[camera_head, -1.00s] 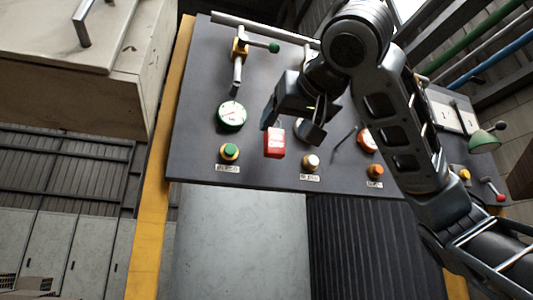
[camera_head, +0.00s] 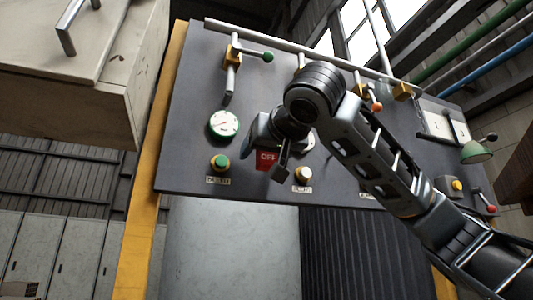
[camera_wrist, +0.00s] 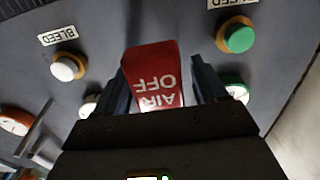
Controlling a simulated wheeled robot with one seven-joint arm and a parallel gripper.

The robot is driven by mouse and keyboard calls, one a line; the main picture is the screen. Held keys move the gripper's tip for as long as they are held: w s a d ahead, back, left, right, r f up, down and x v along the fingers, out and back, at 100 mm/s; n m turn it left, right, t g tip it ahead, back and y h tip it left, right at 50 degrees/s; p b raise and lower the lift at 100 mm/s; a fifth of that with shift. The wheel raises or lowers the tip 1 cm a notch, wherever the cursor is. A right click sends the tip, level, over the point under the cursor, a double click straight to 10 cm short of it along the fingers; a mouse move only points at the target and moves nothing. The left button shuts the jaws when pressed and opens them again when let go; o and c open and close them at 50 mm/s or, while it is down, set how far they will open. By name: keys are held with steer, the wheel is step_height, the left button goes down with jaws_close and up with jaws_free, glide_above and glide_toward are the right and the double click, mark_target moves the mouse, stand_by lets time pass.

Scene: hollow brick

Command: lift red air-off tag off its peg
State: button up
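The red air-off tag (camera_head: 266,159) hangs at the front of the dark panel in the head view, partly hidden by my gripper (camera_head: 263,157). In the wrist view the tag (camera_wrist: 152,75) fills the space between the two fingers of my gripper (camera_wrist: 160,85), its white lettering upside down. One finger stands on each side of the tag. A narrow gap seems to show on the right; contact on the left cannot be told. My gripper looks open around the tag. The peg is hidden.
On the dark panel (camera_head: 180,150) are a round gauge (camera_head: 224,125), a green button (camera_head: 220,162) and a white button (camera_head: 303,174) close to my gripper. A green-knobbed valve lever (camera_head: 250,55) stands above. A beige cabinet (camera_head: 100,90) is at the left.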

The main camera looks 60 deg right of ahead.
steer(key=c, duration=1)
